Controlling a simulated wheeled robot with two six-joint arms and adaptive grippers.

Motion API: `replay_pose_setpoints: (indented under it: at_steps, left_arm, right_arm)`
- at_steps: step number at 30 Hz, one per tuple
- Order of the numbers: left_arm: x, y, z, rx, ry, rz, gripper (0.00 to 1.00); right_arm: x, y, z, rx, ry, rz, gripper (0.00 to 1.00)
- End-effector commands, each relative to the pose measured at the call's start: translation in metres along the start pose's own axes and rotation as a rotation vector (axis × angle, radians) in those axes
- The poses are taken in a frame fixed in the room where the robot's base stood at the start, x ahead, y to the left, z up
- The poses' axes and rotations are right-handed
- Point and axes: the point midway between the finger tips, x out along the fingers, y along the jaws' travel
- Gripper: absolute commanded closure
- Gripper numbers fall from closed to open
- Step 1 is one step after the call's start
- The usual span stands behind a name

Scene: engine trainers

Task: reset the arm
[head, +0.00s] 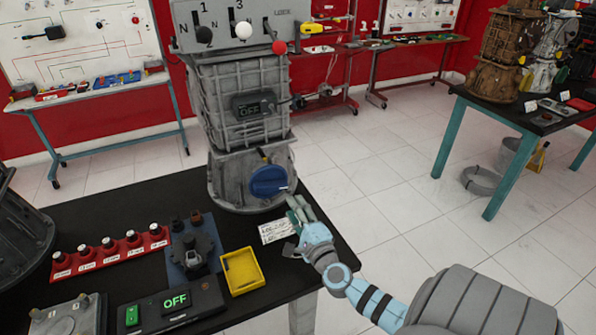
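My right arm comes in from the lower right. Its light blue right gripper (297,206) is just to the right of and below a round blue knob (268,181) on the base of the tall grey engine trainer (243,110). I cannot tell whether the fingertips touch the knob, or whether they are apart or closed. Nothing is visibly held. My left gripper is not in view.
A written card (281,230) lies beside the gripper. A yellow tray (242,271), a black box with a green OFF display (172,303) and a red strip with several knobs (110,253) are on the table. The tiled floor (400,190) to the right is open.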

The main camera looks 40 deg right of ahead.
Motion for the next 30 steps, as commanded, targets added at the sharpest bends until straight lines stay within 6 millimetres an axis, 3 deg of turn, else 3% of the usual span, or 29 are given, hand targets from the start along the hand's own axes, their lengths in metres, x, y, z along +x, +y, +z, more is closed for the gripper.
replay_pose_setpoints:
  at_steps: [3,6,23,26,29,30]
  left_arm:
    - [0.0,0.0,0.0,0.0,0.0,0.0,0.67]
    - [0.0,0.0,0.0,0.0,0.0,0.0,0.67]
    - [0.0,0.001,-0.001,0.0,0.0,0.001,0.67]
    - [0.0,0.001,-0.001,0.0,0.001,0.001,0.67]
    - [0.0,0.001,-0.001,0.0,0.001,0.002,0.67]
    - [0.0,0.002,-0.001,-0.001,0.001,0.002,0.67]
  right_arm:
    - [-0.023,0.001,0.0,0.0,-0.001,0.001,0.65]
    - [-0.031,0.0,0.001,0.002,-0.001,0.0,0.65]
    - [-0.032,0.0,0.002,-0.004,-0.008,0.0,0.65]
    - [-0.038,0.002,0.029,-0.069,-0.101,0.015,0.65]
    - [-0.062,0.013,0.091,-0.263,-0.334,0.05,0.65]
    - [-0.08,0.022,0.12,-0.379,-0.453,0.071,0.65]
